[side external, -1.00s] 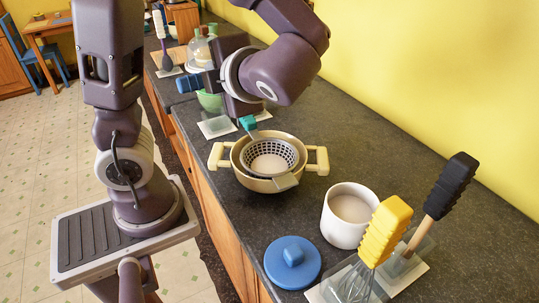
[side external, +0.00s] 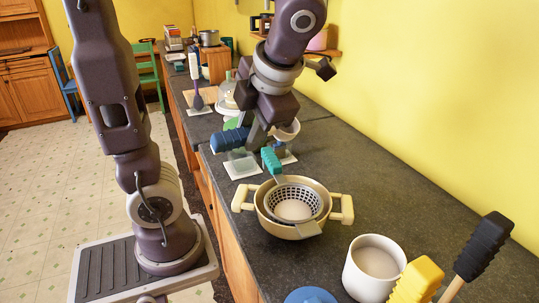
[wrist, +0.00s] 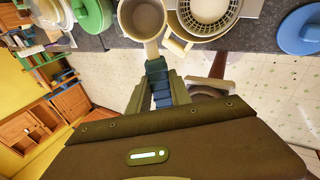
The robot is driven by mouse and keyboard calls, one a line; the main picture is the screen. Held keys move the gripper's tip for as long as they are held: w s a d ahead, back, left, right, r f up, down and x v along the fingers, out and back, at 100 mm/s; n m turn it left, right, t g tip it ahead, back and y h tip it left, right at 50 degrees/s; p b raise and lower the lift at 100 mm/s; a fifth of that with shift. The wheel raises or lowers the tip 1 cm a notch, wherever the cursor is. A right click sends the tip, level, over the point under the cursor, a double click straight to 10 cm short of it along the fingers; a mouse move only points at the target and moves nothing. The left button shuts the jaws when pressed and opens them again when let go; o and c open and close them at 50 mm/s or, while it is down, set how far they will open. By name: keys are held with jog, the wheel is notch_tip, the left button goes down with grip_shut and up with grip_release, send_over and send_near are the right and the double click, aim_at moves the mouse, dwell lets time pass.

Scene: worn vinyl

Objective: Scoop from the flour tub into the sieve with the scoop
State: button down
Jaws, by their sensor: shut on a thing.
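My gripper (side external: 256,135) is shut on the blue handle of the scoop (side external: 286,131). In the wrist view, the fingers (wrist: 160,97) hold the handle, and the scoop's round pale cup (wrist: 143,17) shows beyond them. Whether flour is in the cup I cannot tell. The scoop is behind the sieve (side external: 321,206), apart from it in the side view. The perforated sieve, with a teal handle, rests in a cream two-handled pot (side external: 284,229) and has white stuff inside. It also shows in the wrist view (wrist: 233,8). The white flour tub (side external: 357,277) stands open at the front, with pale flour inside.
A blue lid (side external: 310,296) lies left of the tub. A yellow-handled tool (side external: 417,282) and a black-handled tool (side external: 480,250) stand at the front right. The yellow wall (side external: 430,100) bounds the counter. Bare counter (side external: 390,200) lies right of the pot.

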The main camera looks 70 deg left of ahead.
jog(key=w+d+r+n+h, duration=0.1)
jog(key=w+d+n+h, duration=0.1)
jog(key=w+d+n, duration=0.2)
jog(key=w+d+r+n+t+h, duration=0.1)
jog(key=w+d+r+n+h, duration=0.1)
jog(key=d+n, duration=0.7)
jog(key=w+d+h, duration=0.1)
jog(key=w+d, duration=0.1)
jog(key=d, duration=0.1)
jog(key=shift+d+n, duration=0.3)
jog(key=shift+d, duration=0.1)
jog(key=shift+w+r, duration=0.1)
